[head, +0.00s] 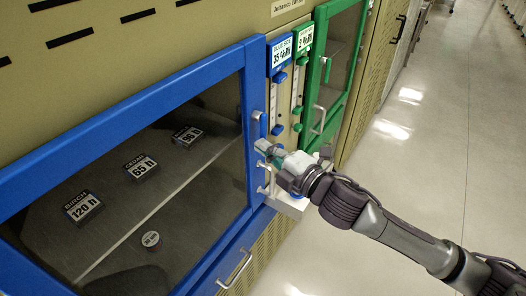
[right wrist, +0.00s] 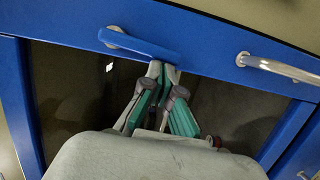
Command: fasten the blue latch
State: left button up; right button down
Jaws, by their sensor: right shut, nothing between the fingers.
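The blue latch (right wrist: 150,45) shows in the right wrist view as a blue lever on a round silver pivot, lying along the blue door frame (right wrist: 215,68). My right gripper (head: 263,148) is at the right edge of the blue door, shut and empty. In the right wrist view its closed fingertips (right wrist: 161,68) are at the lever's free end; I cannot tell whether they touch it. My left gripper is not in view.
A silver handle (right wrist: 280,68) is on the blue frame. Behind the blue door's glass are labelled blocks (head: 141,167) and a small round tin (head: 151,239). A green door (head: 318,75) stands to the right, past a slider panel. The floor (head: 440,130) at right is clear.

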jog(key=shift+w+d+f+n, duration=0.1)
jog(key=shift+w+d+n, duration=0.15)
jog(key=shift+n, duration=0.25)
jog(key=shift+a, duration=0.1)
dwell(0.4)
